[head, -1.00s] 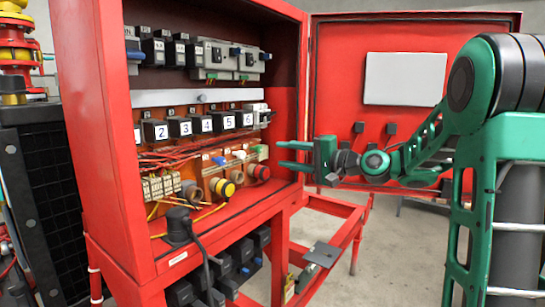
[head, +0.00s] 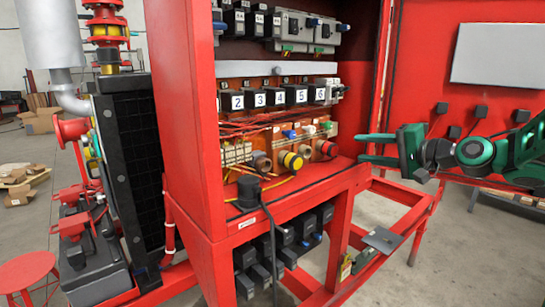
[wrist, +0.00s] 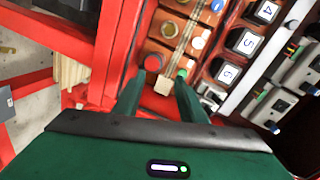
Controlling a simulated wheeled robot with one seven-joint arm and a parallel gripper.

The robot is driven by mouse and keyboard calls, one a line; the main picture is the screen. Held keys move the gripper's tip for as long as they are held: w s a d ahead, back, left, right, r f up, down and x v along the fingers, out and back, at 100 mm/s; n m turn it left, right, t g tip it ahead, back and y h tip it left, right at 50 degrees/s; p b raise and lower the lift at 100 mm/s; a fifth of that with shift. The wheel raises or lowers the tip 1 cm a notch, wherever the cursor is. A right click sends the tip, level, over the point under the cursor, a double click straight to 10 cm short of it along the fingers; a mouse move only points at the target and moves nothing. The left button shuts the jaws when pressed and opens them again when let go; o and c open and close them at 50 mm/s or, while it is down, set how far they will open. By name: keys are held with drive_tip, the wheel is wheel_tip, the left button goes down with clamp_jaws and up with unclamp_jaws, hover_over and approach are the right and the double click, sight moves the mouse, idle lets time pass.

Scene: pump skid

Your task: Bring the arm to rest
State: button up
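My gripper (head: 377,149) is green and reaches in from the right in the head view, with its two fingers pointing left at the open front of the red cabinet (head: 190,100). In the wrist view the two fingers of my gripper (wrist: 160,92) stand apart with nothing held between them. Beyond them show a red button (wrist: 153,62), a pale terminal strip and numbered black breakers (wrist: 240,41). In the head view, a red knob (head: 326,148) lies just left of the fingertips. I cannot tell whether the fingers touch anything.
The open cabinet door (head: 465,120) with a white panel (head: 500,53) is behind my arm. A red frame (head: 400,215) stands below it, with a grey plate (head: 382,240) in front. A black plug with a cable (head: 248,192) sits at the cabinet's lower front. Bare floor lies at the right.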

drive_tip(key=s+d+f+n+g+h, duration=0.1)
drive_tip(key=s+d+f+g+h, duration=0.15)
drive_tip(key=s+f, duration=0.4)
drive_tip(key=s+d+f+n+g+h, duration=0.1)
drive_tip(key=s+d+f+g+h, duration=0.15)
drive_tip(key=s+f, duration=0.4)
drive_tip(key=s+d+f+g+h, duration=0.1)
drive_tip(key=s+f+g, duration=0.1)
drive_tip(key=s, duration=0.7)
drive_tip(key=s+d+f+g+h, duration=0.1)
drive_tip(key=s+d+f+g, duration=0.1)
drive_tip(key=s, duration=0.7)
drive_tip(key=s+d+f+g+h, duration=0.1)
drive_tip(key=s+f+g, duration=0.2)
drive_tip(key=s, duration=0.5)
drive_tip(key=shift+s+d+f+g+h, duration=0.15)
drive_tip(key=shift+s+d+g+h, duration=0.25)
drive_tip(key=shift+g, duration=0.2)
drive_tip(key=shift+w+f, duration=0.25)
drive_tip(key=shift+w, duration=0.4)
